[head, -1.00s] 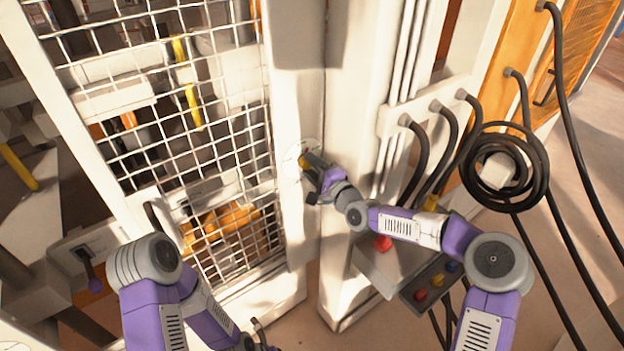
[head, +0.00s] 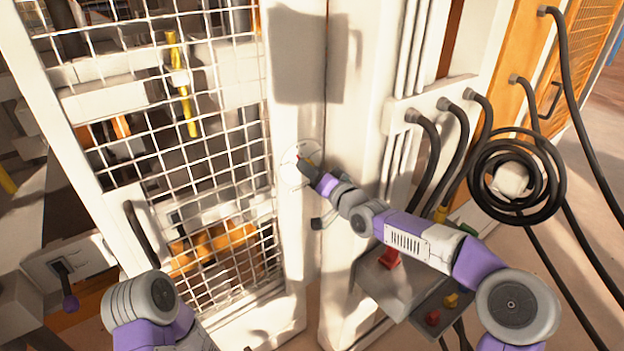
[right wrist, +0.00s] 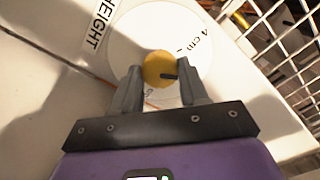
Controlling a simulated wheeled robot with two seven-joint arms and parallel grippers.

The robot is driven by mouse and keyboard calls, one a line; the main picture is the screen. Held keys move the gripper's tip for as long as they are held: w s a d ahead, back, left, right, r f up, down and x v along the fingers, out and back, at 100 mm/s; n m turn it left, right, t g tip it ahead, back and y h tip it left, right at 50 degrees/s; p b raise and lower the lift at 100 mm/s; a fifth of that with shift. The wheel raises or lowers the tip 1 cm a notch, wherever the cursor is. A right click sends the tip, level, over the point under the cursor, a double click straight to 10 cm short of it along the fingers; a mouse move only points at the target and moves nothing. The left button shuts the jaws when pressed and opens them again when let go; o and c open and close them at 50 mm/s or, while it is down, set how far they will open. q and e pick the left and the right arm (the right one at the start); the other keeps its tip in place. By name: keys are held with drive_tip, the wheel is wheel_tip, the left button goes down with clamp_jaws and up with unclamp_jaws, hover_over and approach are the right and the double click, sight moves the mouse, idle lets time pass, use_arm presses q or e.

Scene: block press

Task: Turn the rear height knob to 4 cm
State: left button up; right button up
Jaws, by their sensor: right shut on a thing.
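The height knob (right wrist: 158,66) is a round yellow knob on a white dial plate (right wrist: 124,42) in the right wrist view. HEIGHT is printed at the plate's upper left and "4 cm" at its upper right, by a short black tick. The knob's dark pointer mark points to the right in the picture, below the direction of that tick. My right gripper (right wrist: 160,84) is shut on the knob, one finger on each side; lower plate markings are partly hidden. My left gripper is below the picture.
A wire mesh door (head: 190,130) stands left of the dial, with machine parts behind it. To the right are a coiled black hose (head: 478,180), black cables and a control box (head: 385,290) with a red button (head: 390,258). My left forearm is at lower left.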

drive_tip(key=shift+n+b, duration=1.45)
drive_tip(key=shift+n, duration=2.75)
drive_tip(key=o, duration=1.1)
drive_tip(key=shift+c, duration=0.2)
drive_tip(key=shift+s+d, duration=0.1)
drive_tip(key=v, duration=0.7)
drive_tip(key=shift+s, duration=0.15)
drive_tip(key=shift+d, duration=0.1)
